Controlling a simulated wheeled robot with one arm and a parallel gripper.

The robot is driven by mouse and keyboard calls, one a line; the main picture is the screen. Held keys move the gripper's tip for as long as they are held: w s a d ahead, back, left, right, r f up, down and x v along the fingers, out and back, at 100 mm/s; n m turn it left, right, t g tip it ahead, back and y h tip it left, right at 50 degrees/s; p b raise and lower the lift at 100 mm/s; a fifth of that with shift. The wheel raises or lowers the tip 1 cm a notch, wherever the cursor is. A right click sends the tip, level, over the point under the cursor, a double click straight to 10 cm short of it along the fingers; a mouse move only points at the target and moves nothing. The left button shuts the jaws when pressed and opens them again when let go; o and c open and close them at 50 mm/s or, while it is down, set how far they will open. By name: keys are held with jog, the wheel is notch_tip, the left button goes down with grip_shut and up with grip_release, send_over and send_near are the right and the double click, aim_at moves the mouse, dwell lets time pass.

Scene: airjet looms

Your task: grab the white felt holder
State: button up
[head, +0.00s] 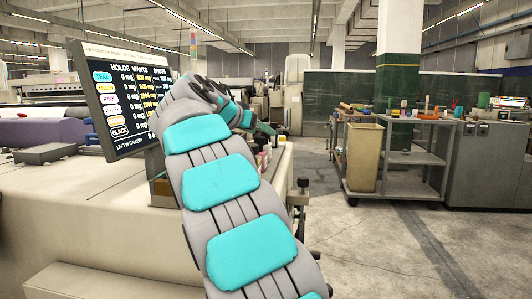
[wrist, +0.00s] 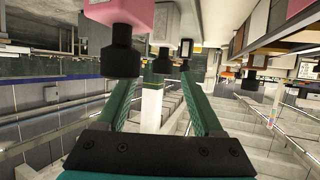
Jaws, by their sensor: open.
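In the wrist view, which looks upside down, my gripper (wrist: 160,80) shows two green fingers spread apart with nothing between their pads. A pale grey-white block (wrist: 165,22) with a black knob appears ahead between the fingers, apart from them; it looks like the white felt holder. A pink block (wrist: 126,14) with a larger black knob is nearer, beside the left finger. Another dark knob shows just right of the white one. In the head view, small coloured blocks (head: 263,160) stand at the machine's end.
A screen (head: 121,96) listing colours stands left of my arm on the pale machine (head: 90,205). A grey cart (head: 412,158) with tools and a tan bin (head: 365,156) stand to the right. The concrete floor (head: 395,250) in front of them is clear.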

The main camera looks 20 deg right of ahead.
aim_at(266, 135)
jog(key=x, duration=0.5)
jog(key=shift+w+a+p, duration=0.15)
jog(key=shift+a+p, duration=0.05)
jog(key=shift+p, duration=0.2)
jog(key=shift+c, duration=0.4)
grip_shut()
dwell(0.5)
